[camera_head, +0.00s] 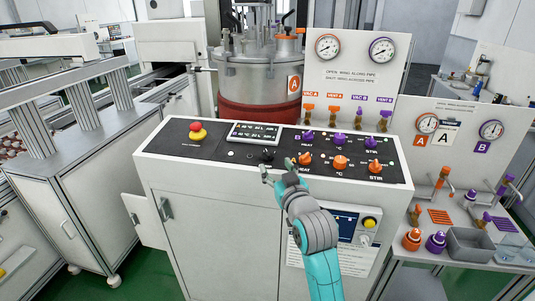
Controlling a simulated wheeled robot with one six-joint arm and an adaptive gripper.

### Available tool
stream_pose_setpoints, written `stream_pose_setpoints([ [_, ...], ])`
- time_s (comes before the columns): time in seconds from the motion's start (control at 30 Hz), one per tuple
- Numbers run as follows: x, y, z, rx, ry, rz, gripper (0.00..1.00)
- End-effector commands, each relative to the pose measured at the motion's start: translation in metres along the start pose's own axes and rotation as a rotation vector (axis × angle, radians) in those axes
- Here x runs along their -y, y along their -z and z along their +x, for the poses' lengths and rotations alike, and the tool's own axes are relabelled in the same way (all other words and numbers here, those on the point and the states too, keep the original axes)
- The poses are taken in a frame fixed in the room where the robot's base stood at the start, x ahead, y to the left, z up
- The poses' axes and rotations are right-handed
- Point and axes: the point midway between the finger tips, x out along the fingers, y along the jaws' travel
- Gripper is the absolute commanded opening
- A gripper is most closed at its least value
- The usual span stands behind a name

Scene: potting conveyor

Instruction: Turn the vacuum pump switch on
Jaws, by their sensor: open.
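The white control console (215,182) has a black sloped panel on top. A small black knob (268,155) sits on the panel below the display (254,134); its label is too small to read, so I cannot tell whether it is the vacuum pump switch or which way it is set. My gripper (277,169) is open and empty at the panel's front edge, just below and close to this knob. I cannot tell whether a finger touches the knob or the panel. My arm hides part of the console front.
Orange knobs (340,162) and purple knobs (340,139) stand close by on the panel's right half. A red stop button (196,129) is at the left. A gauge board (356,75) and a steel vessel (258,78) rise behind. A side bench (455,232) stands right.

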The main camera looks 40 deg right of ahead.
Motion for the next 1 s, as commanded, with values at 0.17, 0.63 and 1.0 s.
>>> stream_pose_setpoints([
  [0.17,0.0,0.001,0.034,-0.001,0.0,0.0,0.61],
  [0.63,0.001,0.0,0.082,-0.001,0.001,0.0,0.61],
  [1.0,0.0,0.0,0.083,-0.001,0.001,0.0,0.36],
])
